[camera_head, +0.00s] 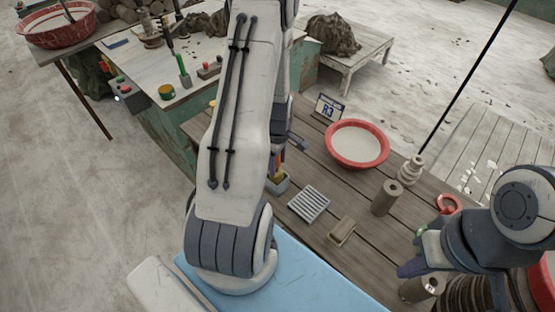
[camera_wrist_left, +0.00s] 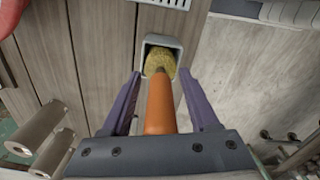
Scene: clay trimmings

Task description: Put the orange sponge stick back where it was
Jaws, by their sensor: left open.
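The orange sponge stick (camera_wrist_left: 160,108) stands with its yellow sponge head (camera_wrist_left: 159,60) in the mouth of a grey square holder (camera_wrist_left: 163,39) in the left wrist view. My left gripper (camera_wrist_left: 160,76) is open, with one purple finger on each side of the orange handle and gaps between. In the head view the holder (camera_head: 278,186) stands on the plank table, and my left arm hides most of the stick and left gripper. My right gripper (camera_head: 422,256) is at the lower right, above the table; its jaw gap is not clear.
A slatted grey rack (camera_head: 309,203) and a wooden block (camera_head: 341,231) lie near the holder. A red basin (camera_head: 384,150), a sign (camera_head: 329,108) and brown cylinders (camera_head: 386,198) stand to the right. Bare planks lie between them.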

